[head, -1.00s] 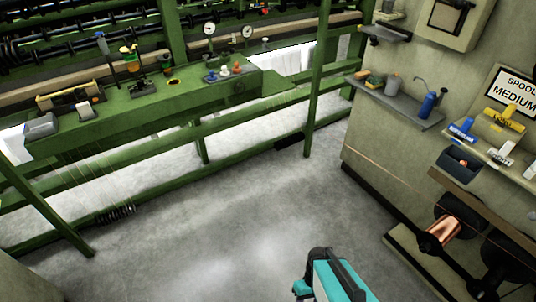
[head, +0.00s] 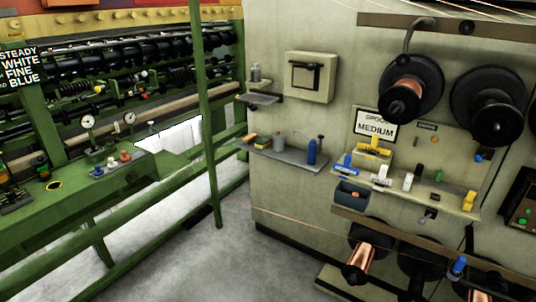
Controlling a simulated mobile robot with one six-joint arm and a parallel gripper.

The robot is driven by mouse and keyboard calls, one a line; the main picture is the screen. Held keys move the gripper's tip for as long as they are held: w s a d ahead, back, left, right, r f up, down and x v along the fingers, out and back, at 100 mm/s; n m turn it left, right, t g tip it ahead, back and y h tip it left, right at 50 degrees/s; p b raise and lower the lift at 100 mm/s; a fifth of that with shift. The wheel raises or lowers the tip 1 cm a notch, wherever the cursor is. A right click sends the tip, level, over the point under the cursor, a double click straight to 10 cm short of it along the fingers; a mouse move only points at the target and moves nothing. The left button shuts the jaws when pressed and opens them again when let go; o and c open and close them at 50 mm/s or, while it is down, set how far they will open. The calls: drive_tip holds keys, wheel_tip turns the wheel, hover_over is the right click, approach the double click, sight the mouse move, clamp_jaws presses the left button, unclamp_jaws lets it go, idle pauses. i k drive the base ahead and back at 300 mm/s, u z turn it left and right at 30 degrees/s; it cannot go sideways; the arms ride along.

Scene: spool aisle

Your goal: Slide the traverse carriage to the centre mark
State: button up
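I cannot tell for sure which part is the traverse carriage, and I make out no centre mark. On the cream machine at the right, a panel (head: 455,150) carries a ledge with small coloured pieces. Among them are a yellow piece (head: 374,146), a blue piece (head: 345,166), a white piece (head: 381,176) and another yellow piece (head: 468,201). A small grey fitting (head: 428,215) sits just below the ledge. My gripper is not in view.
A grey shelf (head: 285,155) holds a blue bottle (head: 311,152). A sign (head: 376,126) reads "SPOOL MEDIUM". A green frame (head: 130,215) stands left. Grey floor (head: 225,260) is clear between.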

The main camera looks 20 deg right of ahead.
sight(418, 173)
drive_tip(key=u, duration=1)
drive_tip(key=k, duration=0.15)
drive_tip(key=z, duration=2.95)
drive_tip(key=k, duration=0.55)
drive_tip(key=u, duration=0.3)
drive_tip(key=i, duration=0.3)
drive_tip(key=z, duration=0.05)
